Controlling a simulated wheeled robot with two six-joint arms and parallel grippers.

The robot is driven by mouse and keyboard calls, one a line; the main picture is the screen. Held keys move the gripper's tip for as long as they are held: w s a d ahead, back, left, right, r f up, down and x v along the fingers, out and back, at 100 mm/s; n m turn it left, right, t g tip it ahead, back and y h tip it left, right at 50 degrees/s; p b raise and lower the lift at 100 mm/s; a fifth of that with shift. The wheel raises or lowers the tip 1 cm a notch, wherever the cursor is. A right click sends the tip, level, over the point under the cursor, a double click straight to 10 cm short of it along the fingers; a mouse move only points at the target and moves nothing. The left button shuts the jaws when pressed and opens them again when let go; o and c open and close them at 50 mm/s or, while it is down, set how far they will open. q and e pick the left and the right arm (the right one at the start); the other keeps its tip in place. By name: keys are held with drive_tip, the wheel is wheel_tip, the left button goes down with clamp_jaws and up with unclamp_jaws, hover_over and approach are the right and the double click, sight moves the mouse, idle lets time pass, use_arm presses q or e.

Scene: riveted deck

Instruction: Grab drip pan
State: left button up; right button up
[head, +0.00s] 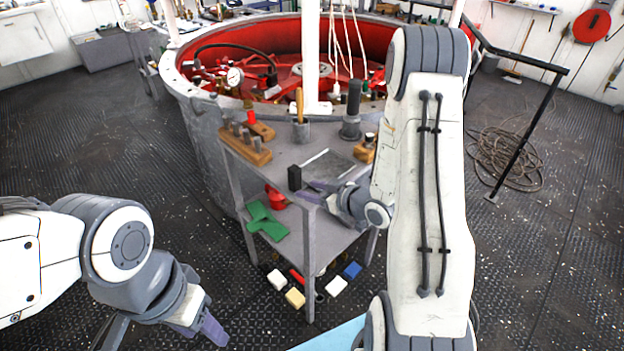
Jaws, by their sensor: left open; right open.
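A flat, dark grey rectangular tray with a pale rim, which looks like the drip pan (328,162), lies on top of the grey metal stand (282,157). My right gripper (318,192) is open at the stand's front corner, just in front of the tray. Its wrist and the arm cover the tray's right front side. I cannot tell whether its fingers touch the tray. My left gripper (165,333) is open and empty, low at the bottom left, well away from the stand.
A small black block (295,178) is at the stand's front left edge.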

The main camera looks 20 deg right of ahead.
sight(289, 179)
drive_tip(key=shift+w+d+f, duration=0.1)
drive_tip(key=shift+w, duration=0.05)
drive_tip(key=x, duration=0.4)
drive_tip(key=shift+w+p, duration=0.25)
drive_tip(key=shift+p, duration=0.05)
drive_tip(key=w, duration=0.1)
drive_tip(key=w+a+p, duration=0.1)
drive_tip(key=w, duration=0.2)
drive_tip(key=shift+w+a+f, duration=0.3)
drive_tip(key=shift+w+a, duration=0.05)
drive_tip(key=shift+a, duration=0.05)
drive_tip(key=shift+w+a+f, duration=0.1)
drive_tip(key=shift+w+f, duration=0.1)
drive_tip(key=shift+w, duration=0.1)
drive_tip(key=shift+c, duration=0.3)
clamp_jaws()
